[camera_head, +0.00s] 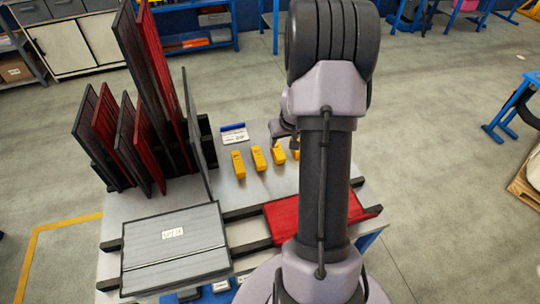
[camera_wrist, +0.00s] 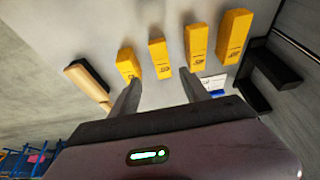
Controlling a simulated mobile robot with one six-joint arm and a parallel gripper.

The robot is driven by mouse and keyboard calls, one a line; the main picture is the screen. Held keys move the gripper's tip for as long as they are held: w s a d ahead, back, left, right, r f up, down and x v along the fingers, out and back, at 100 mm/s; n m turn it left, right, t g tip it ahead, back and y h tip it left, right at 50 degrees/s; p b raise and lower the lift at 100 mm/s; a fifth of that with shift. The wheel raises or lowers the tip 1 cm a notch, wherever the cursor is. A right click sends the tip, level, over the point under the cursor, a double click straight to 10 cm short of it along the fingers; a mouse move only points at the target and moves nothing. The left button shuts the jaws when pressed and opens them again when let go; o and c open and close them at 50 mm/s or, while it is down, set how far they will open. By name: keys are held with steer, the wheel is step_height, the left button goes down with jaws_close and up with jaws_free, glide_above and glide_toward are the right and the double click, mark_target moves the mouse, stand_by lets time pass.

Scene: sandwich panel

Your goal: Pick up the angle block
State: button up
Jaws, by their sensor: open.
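Several yellow blocks with small dark labels stand in a row on the grey table. In the wrist view they are a short block (camera_wrist: 130,64), a narrow block (camera_wrist: 159,58), a third block (camera_wrist: 196,43) and a larger one (camera_wrist: 233,37). I cannot read the labels, so I cannot tell which is the angle block. In the head view, three show clearly (camera_head: 238,164) (camera_head: 259,158) (camera_head: 278,155); another is partly hidden by my arm. My gripper (camera_wrist: 162,83) is open and empty, its fingertips short of the two blocks at the left of the wrist view.
A tan bar-like object (camera_wrist: 88,78) lies at the table's edge. Upright red and dark panels (camera_head: 165,90) stand in a rack at left. A grey labelled panel (camera_head: 175,247) and a red panel (camera_head: 283,216) lie in front. A blue-and-white card (camera_head: 234,133) lies behind the blocks.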

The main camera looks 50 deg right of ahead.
mark_target(279, 151)
steer(key=b+x, duration=0.1)
steer(key=x, duration=0.4)
steer(key=shift+w+f, duration=0.1)
steer(key=shift+f, duration=0.3)
steer(key=b+x, duration=0.1)
steer(key=x, duration=0.2)
steer(key=b+x, duration=0.1)
steer(key=x, duration=0.1)
steer(key=shift+a+f+b, duration=0.1)
steer(key=shift+a+b, duration=0.2)
steer(key=shift+d+f, duration=0.1)
steer(key=shift+f, duration=0.15)
steer(key=shift+r, duration=0.15)
steer(key=shift+c, duration=0.4)
jaws_close()
